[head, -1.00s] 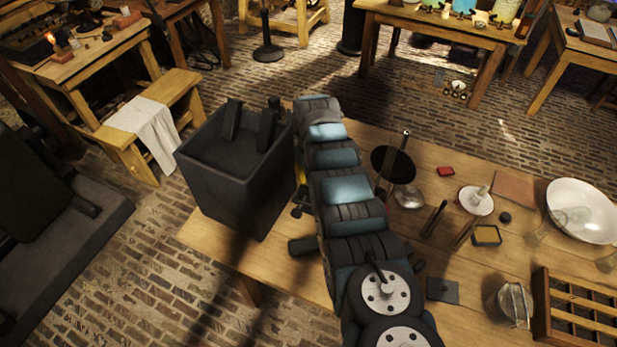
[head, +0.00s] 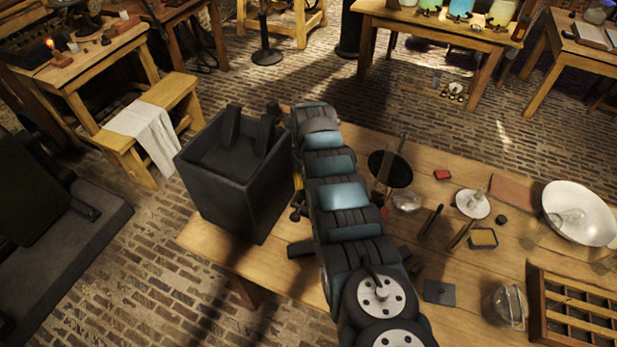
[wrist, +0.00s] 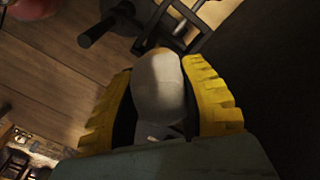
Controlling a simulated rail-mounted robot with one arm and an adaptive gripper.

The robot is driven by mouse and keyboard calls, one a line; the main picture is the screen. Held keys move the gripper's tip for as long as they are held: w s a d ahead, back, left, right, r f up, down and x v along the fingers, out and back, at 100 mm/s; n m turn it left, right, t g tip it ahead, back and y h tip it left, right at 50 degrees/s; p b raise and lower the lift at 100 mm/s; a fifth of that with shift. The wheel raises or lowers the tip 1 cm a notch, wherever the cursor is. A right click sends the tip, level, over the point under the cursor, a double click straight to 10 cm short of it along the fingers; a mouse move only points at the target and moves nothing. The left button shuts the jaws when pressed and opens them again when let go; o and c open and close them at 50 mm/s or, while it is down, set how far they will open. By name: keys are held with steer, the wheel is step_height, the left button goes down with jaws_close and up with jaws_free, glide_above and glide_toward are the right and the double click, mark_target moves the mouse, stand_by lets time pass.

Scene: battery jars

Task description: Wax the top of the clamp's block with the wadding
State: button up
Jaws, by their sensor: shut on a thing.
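In the wrist view my gripper (wrist: 158,70) has its two yellow fingers closed on a pale, rounded piece of wadding (wrist: 157,90). A dark metal fixture, probably the clamp (wrist: 118,22), lies just beyond the fingertips, with a bar pointing left and a frame-like part on the right. I cannot tell whether the wadding touches it, and the top of its block is not clearly seen. In the head view my arm covers most of the gripper and clamp.
A tall dark square box (head: 225,185) stands left of my arm on the bench (head: 465,290). To the right are a black disc (head: 390,169), a small tin with yellow content (head: 483,238), a white bowl (head: 578,212), a glass jar (head: 508,306) and a wooden compartment tray (head: 575,312).

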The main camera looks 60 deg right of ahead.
steer(key=shift+a+r+p, duration=0.15)
steer(key=shift+a+p, duration=0.1)
steer(key=shift+p, duration=0.55)
steer(key=shift+a+f+p, duration=0.25)
steer(key=shift+a+p, duration=0.35)
steer(key=shift+p, duration=0.7)
steer(key=shift+d+f+b, duration=0.15)
steer(key=shift+f+b, duration=0.05)
steer(key=shift+b, duration=0.5)
steer(key=shift+d+b, duration=0.4)
steer(key=shift+b, duration=0.3)
steer(key=shift+d+b, duration=0.3)
steer(key=shift+b, duration=0.6)
steer(key=shift+s+d+r+b, duration=0.15)
steer(key=shift+d+b, duration=0.25)
steer(key=shift+b, duration=0.35)
steer(key=shift+a+r+p, duration=0.1)
steer(key=shift+r+p, duration=0.05)
steer(key=shift+p, duration=0.15)
steer(key=shift+a+r+p, duration=0.1)
steer(key=shift+a+p, duration=0.4)
steer(key=shift+p, duration=1)
steer(key=shift+a+f+p, duration=0.25)
steer(key=shift+a+p, duration=0.45)
steer(key=shift+p, duration=0.7)
